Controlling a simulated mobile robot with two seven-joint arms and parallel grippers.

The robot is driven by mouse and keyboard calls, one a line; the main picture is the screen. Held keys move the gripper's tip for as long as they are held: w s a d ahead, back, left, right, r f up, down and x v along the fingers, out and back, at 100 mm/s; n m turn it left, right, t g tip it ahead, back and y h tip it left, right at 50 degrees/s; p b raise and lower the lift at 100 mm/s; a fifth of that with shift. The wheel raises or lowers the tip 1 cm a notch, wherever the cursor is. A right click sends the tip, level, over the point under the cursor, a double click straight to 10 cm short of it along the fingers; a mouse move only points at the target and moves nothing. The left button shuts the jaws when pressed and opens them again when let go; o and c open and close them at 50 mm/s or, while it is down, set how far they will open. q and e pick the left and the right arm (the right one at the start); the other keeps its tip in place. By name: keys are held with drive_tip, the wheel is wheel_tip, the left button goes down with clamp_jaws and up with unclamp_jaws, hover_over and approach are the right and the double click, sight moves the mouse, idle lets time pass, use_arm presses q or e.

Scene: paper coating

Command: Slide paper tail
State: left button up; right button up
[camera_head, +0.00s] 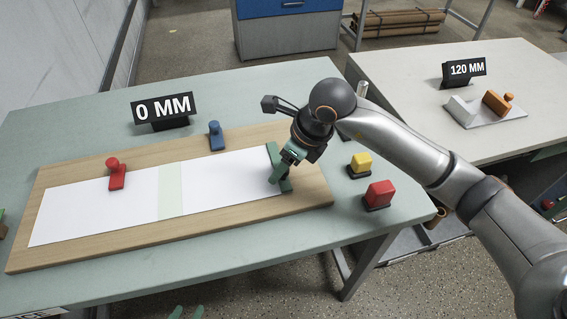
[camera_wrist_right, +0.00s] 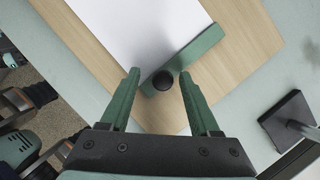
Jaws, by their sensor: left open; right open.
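A long white paper (camera_head: 110,208) with a pale green band (camera_head: 171,190) across its middle lies on a wooden board (camera_head: 100,242). A red holder (camera_head: 117,173) sits on its left part, and a blue one (camera_head: 216,136) stands at the far edge. A green bar (camera_head: 272,153) lies across the paper's right end; in the right wrist view the bar (camera_wrist_right: 195,50) has a dark round knob (camera_wrist_right: 163,80). My right gripper (camera_head: 284,170) is over the bar, open, its fingers (camera_wrist_right: 160,90) on either side of the knob.
A "0 MM" sign (camera_head: 163,109) stands behind the board. Yellow (camera_head: 360,163) and red (camera_head: 379,194) blocks sit right of it, near the table edge. A second table (camera_head: 420,85) holds a "120 MM" sign (camera_head: 466,69) and an orange-handled tool (camera_head: 497,102).

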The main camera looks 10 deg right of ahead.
drive_tip(key=v, duration=1.2)
drive_tip(key=shift+r, duration=0.3)
drive_tip(key=shift+f, duration=0.1)
